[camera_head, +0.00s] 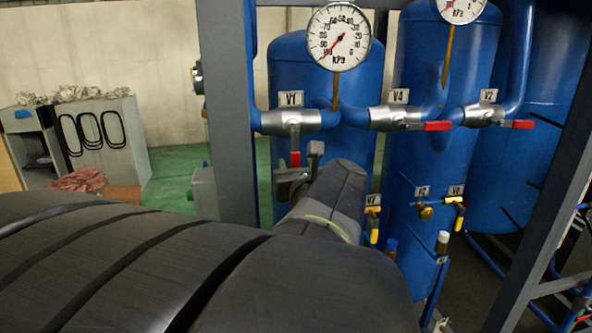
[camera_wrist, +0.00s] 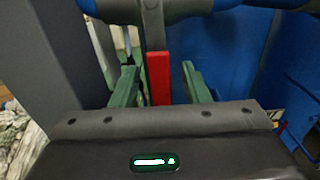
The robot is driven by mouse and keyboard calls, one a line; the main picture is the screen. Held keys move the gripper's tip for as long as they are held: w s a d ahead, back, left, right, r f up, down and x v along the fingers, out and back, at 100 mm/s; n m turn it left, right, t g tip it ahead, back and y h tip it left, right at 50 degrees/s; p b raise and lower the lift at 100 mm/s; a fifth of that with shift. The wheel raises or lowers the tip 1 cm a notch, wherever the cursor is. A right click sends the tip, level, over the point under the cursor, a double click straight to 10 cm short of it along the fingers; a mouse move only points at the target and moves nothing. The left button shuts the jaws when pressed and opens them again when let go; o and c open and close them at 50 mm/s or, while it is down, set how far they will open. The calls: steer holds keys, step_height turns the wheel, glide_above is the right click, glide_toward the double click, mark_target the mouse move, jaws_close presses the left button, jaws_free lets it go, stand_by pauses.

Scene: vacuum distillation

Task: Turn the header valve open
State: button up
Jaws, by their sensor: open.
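The header pipe carries several valves. Valve V1 (camera_head: 290,121) has its red-tipped handle (camera_head: 295,158) hanging down, across the pipe. Valves V4 (camera_head: 396,117) and V2 (camera_head: 484,114) have red handles lying to the right, along the pipe. My gripper (camera_head: 301,178) is just below the V1 handle, partly hidden by my arm. In the wrist view my gripper (camera_wrist: 160,88) is open, with one green finger on each side of the red handle (camera_wrist: 159,78). Gaps show between the handle and both fingers.
A grey frame post (camera_head: 226,110) stands close left of V1. Blue tanks (camera_head: 290,75) stand behind the pipe. A pressure gauge (camera_head: 339,37) is above V1. Yellow-handled valves (camera_head: 459,215) sit lower right. A grey cabinet (camera_head: 105,135) is at the far left.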

steer(key=shift+w+a, duration=0.1)
steer(key=shift+w, duration=0.55)
jaws_close()
